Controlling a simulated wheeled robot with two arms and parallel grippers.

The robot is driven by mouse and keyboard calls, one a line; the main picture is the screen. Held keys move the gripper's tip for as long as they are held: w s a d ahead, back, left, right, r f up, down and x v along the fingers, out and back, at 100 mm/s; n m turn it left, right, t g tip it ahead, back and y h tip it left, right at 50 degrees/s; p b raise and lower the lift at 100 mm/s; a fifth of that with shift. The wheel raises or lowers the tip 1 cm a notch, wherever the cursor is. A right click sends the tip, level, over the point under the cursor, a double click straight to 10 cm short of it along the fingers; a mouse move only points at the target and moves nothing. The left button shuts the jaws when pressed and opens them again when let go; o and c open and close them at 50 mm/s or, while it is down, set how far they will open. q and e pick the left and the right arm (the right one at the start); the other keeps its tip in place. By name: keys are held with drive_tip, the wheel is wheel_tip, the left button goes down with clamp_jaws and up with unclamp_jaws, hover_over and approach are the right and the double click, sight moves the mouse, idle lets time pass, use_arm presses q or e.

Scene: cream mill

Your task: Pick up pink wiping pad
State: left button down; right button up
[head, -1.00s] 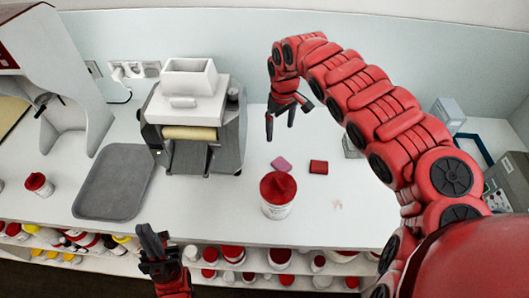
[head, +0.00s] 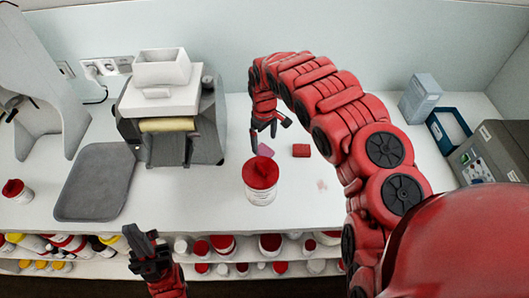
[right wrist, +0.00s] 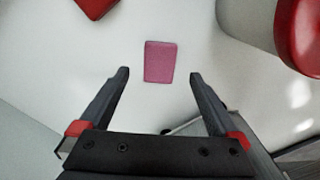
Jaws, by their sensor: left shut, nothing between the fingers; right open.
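The pink wiping pad (head: 265,150) lies flat on the white counter, just behind the white jar with a red lid. It also shows in the right wrist view (right wrist: 160,62), ahead of and between the two fingers. My right gripper (head: 264,137) is open and empty, above the counter close to the pad; in the wrist view its fingertips (right wrist: 158,75) stand on either side, apart from the pad. My left gripper (head: 143,243) is shut and empty, low at the counter's front edge.
The red-lidded jar (head: 261,182) stands in front of the pad, and a red block (head: 301,150) lies to its right. A machine with a yellow roller (head: 168,125) stands left, beside a grey tray (head: 95,181). A faint pink smear (head: 321,185) marks the open counter at right.

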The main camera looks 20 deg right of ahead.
sight(264, 150)
drive_tip(key=shift+w+a+f+p, duration=0.1)
drive_tip(key=shift+a+f+p, duration=0.05)
drive_tip(key=shift+f+p, duration=0.55)
wheel_tip(264, 150, down, 3)
drive_tip(key=shift+r+p, duration=0.2)
drive_tip(key=shift+p, duration=0.4)
drive_tip(key=shift+f, duration=0.6)
drive_tip(key=c, duration=1.5)
drive_tip(key=shift+c, duration=0.2)
drive_tip(key=shift+r, duration=0.15)
